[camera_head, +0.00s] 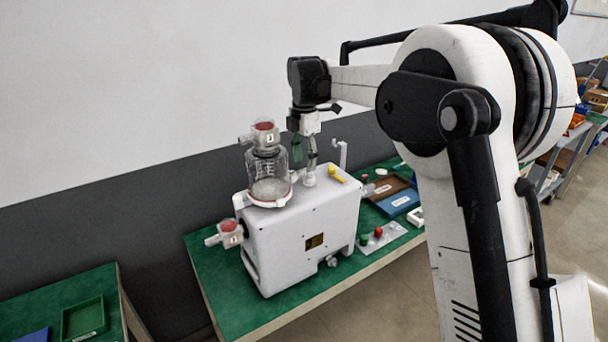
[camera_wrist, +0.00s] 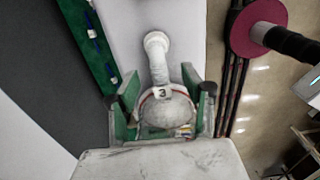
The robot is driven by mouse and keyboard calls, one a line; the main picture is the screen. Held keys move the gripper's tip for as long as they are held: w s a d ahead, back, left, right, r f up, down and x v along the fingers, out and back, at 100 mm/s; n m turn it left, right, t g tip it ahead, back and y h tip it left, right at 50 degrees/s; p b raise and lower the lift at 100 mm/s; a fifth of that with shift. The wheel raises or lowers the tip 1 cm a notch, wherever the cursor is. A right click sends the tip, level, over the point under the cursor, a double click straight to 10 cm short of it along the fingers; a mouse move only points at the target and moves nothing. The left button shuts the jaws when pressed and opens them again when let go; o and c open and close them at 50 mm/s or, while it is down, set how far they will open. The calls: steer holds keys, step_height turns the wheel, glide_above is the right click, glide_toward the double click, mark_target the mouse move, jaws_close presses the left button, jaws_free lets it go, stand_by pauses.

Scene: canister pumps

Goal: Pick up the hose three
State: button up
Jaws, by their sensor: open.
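A pale hose fitting marked "3" (camera_wrist: 162,93) shows in the middle of the wrist view, with a white tube end pointing up the picture and a rounded body below. My gripper's green fingers (camera_wrist: 165,107) are open, one on each side of it. I cannot tell whether they touch it. In the head view my gripper (camera_head: 304,149) points down over the top of the white pump (camera_head: 304,232), beside the glass canister. A pale upright fitting (camera_head: 310,178) stands on the pump just below the gripper, partly hidden by it.
A glass canister (camera_head: 268,166) with a red-topped fitting (camera_head: 264,126) stands left of my gripper. Another red-topped fitting (camera_head: 229,228) sticks out at the pump's left. The green table (camera_head: 232,312) holds brown and blue trays (camera_head: 398,202) and a button panel (camera_head: 380,239) at right.

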mark_target(304, 169)
steer(key=shift+w+f+p, duration=0.1)
steer(key=shift+f+p, duration=0.55)
steer(key=shift+f, duration=2.2)
jaws_close()
